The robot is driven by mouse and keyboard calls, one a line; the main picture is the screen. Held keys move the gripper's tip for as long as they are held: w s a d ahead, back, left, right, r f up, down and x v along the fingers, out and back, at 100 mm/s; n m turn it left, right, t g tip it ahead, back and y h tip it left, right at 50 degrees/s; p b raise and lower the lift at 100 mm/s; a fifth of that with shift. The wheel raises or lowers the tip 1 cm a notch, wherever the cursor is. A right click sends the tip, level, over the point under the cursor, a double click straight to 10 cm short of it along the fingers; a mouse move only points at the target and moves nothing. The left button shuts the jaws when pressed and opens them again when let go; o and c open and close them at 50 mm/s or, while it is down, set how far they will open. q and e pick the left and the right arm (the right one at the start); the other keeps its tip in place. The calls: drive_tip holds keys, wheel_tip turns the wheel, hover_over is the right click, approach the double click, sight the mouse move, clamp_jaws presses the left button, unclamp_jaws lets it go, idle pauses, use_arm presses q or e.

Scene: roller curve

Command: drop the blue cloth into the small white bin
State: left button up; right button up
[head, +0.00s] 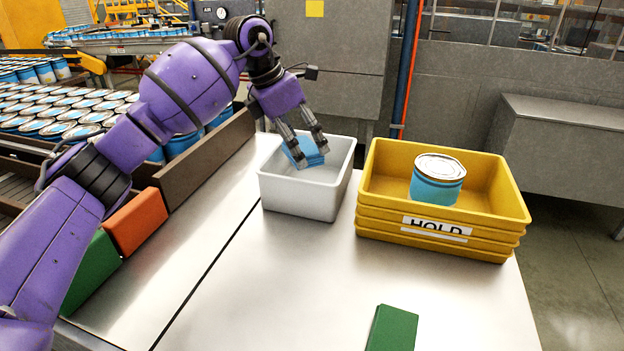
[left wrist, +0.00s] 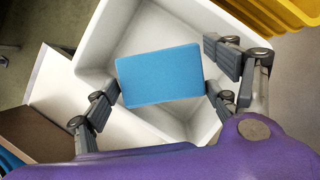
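The blue cloth (head: 311,153) is a flat, folded, light-blue block. My left gripper (head: 311,158) points down over the small white bin (head: 305,196), with its fingertips at about rim height. Its fingers are closed on opposite sides of the cloth and hold it tilted within the bin's opening. In the left wrist view the cloth (left wrist: 160,76) sits between the finger pads, with the white bin's inside (left wrist: 185,30) behind it. My right gripper is not in view.
A yellow HOLD crate (head: 375,195) with a blue-and-white can (head: 437,185) stands right of the bin. A green block (head: 392,328) lies at the table's front. Rows of cans (head: 70,115) stand at the left behind a brown rail (head: 205,160). The table's middle is clear.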

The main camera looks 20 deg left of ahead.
use_arm(q)
drive_tip(key=o, duration=0.3)
drive_tip(key=v, duration=1.2)
